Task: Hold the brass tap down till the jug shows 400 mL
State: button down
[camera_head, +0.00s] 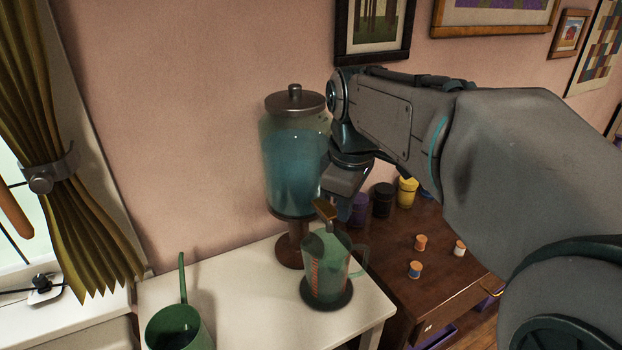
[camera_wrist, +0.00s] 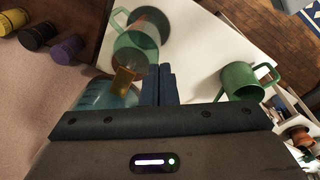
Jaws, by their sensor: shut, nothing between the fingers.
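A glass dispenser (camera_head: 290,165) of blue liquid stands on a brown pedestal against the wall. Its brass tap (camera_head: 325,209) juts out over the jug and also shows in the wrist view (camera_wrist: 122,82). The clear greenish jug (camera_head: 334,262), with red marks on its side, stands upright on a dark round mat (camera_head: 343,299). It also shows in the wrist view (camera_wrist: 136,46). I cannot read its level. My gripper (camera_wrist: 161,72) is shut and empty, its fingertips close beside the tap. I cannot tell whether they touch it. In the head view the fingers are mostly hidden by my wrist.
A green handled pot (camera_head: 178,329) stands at the front left of the white table (camera_head: 235,290). To the right, a brown table (camera_head: 420,285) holds purple, black and yellow pots (camera_head: 407,191) and several small spools (camera_head: 420,242). A curtain (camera_head: 70,150) hangs at left.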

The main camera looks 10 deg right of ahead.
aim_at(330, 212)
jog(key=w+r+n+g, duration=0.1)
jog(key=w+r+n, duration=0.6)
jog(key=w+n, duration=0.3)
jog(key=shift+w+r+n+g, duration=0.2)
jog(key=shift+n+g, duration=0.1)
jog(key=shift+n, duration=0.3)
notch_tip(330, 212, down, 14)
jog(key=shift+f+b, duration=0.1)
jog(key=shift+b, duration=0.25)
